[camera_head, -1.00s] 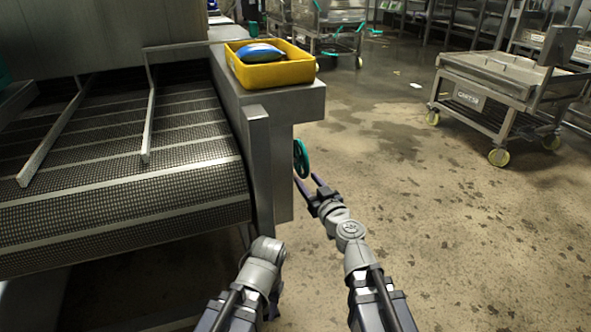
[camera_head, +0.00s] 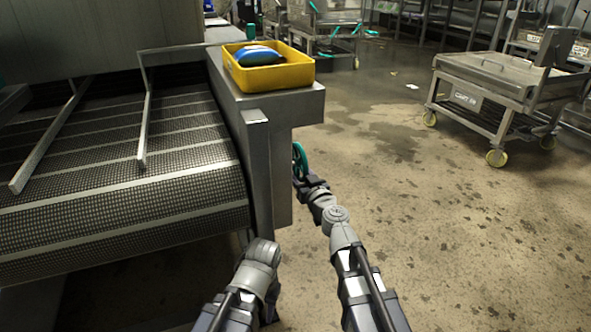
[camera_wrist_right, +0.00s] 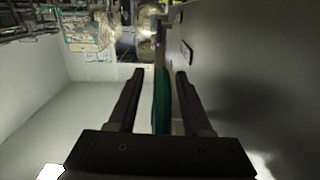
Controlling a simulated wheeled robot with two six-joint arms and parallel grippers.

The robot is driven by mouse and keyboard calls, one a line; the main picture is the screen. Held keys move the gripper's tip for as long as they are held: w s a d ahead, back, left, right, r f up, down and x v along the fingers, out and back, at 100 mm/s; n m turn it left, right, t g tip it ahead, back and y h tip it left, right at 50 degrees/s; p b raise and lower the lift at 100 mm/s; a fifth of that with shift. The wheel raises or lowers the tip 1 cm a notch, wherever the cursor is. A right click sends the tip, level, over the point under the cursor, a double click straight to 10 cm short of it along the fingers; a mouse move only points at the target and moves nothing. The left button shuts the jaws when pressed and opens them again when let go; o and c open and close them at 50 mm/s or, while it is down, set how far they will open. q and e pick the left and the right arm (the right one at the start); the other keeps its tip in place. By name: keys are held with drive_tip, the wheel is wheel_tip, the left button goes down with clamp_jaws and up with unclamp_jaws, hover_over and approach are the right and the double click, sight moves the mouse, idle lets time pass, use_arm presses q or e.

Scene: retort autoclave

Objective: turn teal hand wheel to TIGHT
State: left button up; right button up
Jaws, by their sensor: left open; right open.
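The teal hand wheel (camera_head: 298,158) stands upright on the side of the steel conveyor end frame, seen nearly edge-on. My right gripper (camera_head: 303,183) is at the wheel's lower near edge. In the right wrist view the open fingers of my right gripper (camera_wrist_right: 157,80) stand one on each side of the green-teal wheel rim (camera_wrist_right: 161,100), with gaps visible between fingers and rim. My left arm is folded at the bottom, left of my right arm. My left gripper (camera_head: 271,308) is low beside it, away from the wheel, its fingers mostly hidden. No TIGHT marking is legible.
A yellow crate (camera_head: 268,76) with a blue item (camera_head: 258,56) sits on the conveyor's end ledge. The mesh conveyor belt (camera_head: 120,190) fills the left. A steel cart (camera_head: 490,90) stands at the upper right. The floor to the right of my arms is clear.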

drive_tip(key=shift+w+a, duration=0.1)
drive_tip(key=shift+w, duration=0.15)
clamp_jaws()
idle(0.4)
